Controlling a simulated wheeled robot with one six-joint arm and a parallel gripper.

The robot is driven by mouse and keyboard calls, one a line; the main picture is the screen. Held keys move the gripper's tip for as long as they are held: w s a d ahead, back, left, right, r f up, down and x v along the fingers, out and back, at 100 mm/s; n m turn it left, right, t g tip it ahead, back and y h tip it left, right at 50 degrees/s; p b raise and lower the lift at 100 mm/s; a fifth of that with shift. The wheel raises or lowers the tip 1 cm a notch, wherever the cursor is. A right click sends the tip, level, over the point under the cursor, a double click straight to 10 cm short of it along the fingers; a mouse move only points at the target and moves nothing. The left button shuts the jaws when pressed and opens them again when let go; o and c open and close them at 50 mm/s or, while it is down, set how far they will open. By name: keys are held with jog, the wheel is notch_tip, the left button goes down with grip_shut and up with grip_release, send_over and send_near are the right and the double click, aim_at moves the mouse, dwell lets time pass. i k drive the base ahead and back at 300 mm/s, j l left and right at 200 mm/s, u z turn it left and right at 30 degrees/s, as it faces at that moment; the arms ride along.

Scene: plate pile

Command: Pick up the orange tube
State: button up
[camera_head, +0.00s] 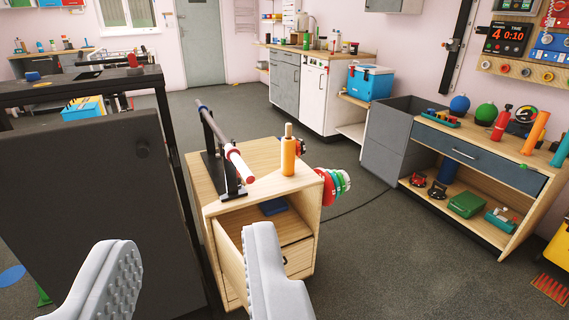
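An orange tube (535,132) stands tilted on top of the wooden cabinet with the dark drawer (462,153), at the far right. A teal tube (561,152) is beside it at the picture edge. A second orange cylinder (288,156), with a narrower pale top, stands upright on the near small wooden cabinet (256,192). My gripper (190,243) is open and empty, its two grey fingers wide apart at the bottom left. It is in front of the small cabinet and far from the tilted orange tube.
A black bench (85,180) blocks the left. A bar on a black stand (226,148) sits on the small cabinet, whose door hangs open. A red extinguisher-like item (501,123) and a green ball (486,114) stand near the tilted tube. The grey floor (400,265) between the cabinets is mostly clear.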

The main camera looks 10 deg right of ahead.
aim_at(288, 147)
jog(key=i+l, duration=0.1)
jog(key=l, duration=0.25)
jog(key=i+l, duration=0.1)
jog(key=l, duration=0.25)
jog(key=i+l, duration=0.2)
jog(key=l, duration=0.15)
jog(key=i+l, duration=0.15)
jog(key=l, duration=0.2)
jog(key=i+l, duration=0.2)
jog(key=l, duration=0.2)
jog(key=i+l+u, duration=0.1)
jog(key=l, duration=0.25)
jog(key=i, duration=0.85)
